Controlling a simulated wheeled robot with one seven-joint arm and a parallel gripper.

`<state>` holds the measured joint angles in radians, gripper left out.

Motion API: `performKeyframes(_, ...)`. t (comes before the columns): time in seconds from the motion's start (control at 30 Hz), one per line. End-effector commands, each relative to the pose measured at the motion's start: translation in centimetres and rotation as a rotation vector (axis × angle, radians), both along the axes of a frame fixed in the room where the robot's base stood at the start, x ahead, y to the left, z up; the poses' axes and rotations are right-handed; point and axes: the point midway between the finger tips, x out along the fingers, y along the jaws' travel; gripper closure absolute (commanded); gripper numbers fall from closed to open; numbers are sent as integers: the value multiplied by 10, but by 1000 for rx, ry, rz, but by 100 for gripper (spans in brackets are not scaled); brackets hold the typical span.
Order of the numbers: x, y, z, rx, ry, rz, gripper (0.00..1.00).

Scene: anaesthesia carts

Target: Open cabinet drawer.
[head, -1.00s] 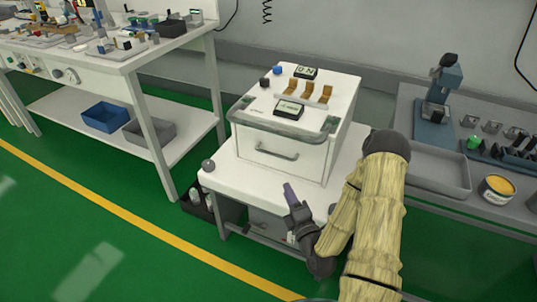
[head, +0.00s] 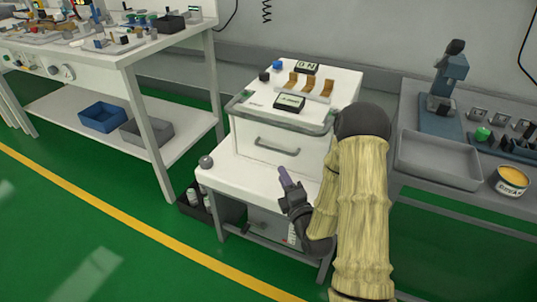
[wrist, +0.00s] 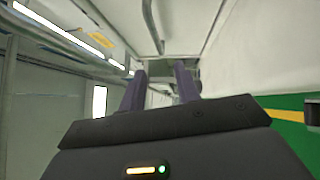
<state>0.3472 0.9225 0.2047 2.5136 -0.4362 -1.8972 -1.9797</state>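The cabinet is a white cart (head: 240,187) with a white box-like unit on top. Its drawer front (head: 262,157) carries a grey bar handle (head: 277,147) and looks shut in the head view. My gripper (head: 284,175) has purple fingers and is just below and slightly right of that handle in the picture. It appears apart from the handle. In the wrist view the two fingers of my gripper (wrist: 160,75) stand apart with nothing clearly between them. I cannot tell the handle for certain in the wrist view.
A grey rail (head: 285,127) runs along the unit's top front edge. A round grey knob (head: 206,162) sits at the cart's left corner. A dark bin (head: 222,212) with bottles stands low at left. A workbench (head: 140,55) is at left, a grey side table (head: 400,180) at right. Green floor is free in front.

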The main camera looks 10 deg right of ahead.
Motion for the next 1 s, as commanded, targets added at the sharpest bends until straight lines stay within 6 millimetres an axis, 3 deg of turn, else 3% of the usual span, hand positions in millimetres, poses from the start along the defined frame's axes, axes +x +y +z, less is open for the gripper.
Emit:
performKeyframes(0.63, 14, 4, 1, 8, -4, -8, 68)
performKeyframes(1.0, 81, 14, 12, 8, -5, -8, 68)
